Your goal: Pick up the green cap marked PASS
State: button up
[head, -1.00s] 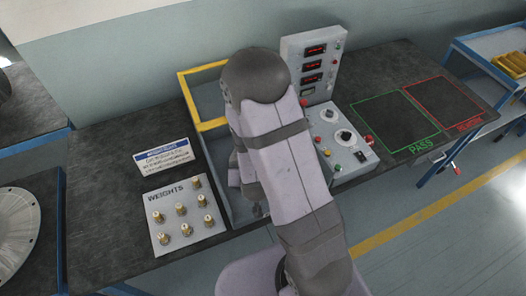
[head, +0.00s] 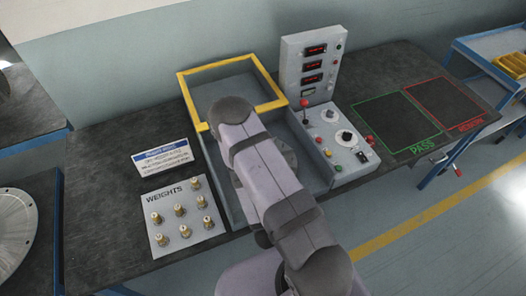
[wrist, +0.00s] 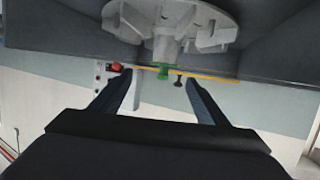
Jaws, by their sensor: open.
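A small green piece (wrist: 163,71) shows in the wrist view, just below the hub of a grey bladed wheel (wrist: 180,20). No lettering is readable on it, so I cannot tell whether it is the cap marked PASS. My gripper (wrist: 160,78) is open, its two dark fingers apart to the left and right of the green piece in the picture. Nothing is seen held between them. In the head view my arm hides the gripper, and no green cap is visible. There, PASS is written beside a green outlined area (head: 402,119) on the bench.
A grey tray with a raised yellow frame (head: 192,101) lies around my arm. A weights board (head: 163,216) with brass weights stands left. A control box (head: 350,153) and display panel (head: 291,70) stand right, beyond them a red outlined area (head: 447,100).

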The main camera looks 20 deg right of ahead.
jog(key=shift+w+d+f+b, duration=0.2)
jog(key=shift+w+f+b, duration=0.15)
jog(key=shift+w+b, duration=0.25)
jog(key=shift+w+d, duration=0.1)
jog(key=shift+w, duration=0.1)
jog(key=shift+w, duration=0.1)
jog(key=shift+w+f+b, duration=0.15)
jog(key=shift+w+b, duration=0.3)
jog(key=shift+b, duration=0.45)
jog(key=shift+w+d, duration=0.15)
jog(key=shift+w, duration=0.2)
jog(key=p+x, duration=0.2)
jog(key=shift+w, duration=0.35)
jog(key=shift+w+d+f, duration=0.1)
jog(key=shift+w, duration=0.2)
jog(key=shift+c, duration=0.3)
jog(key=c, duration=1.1)
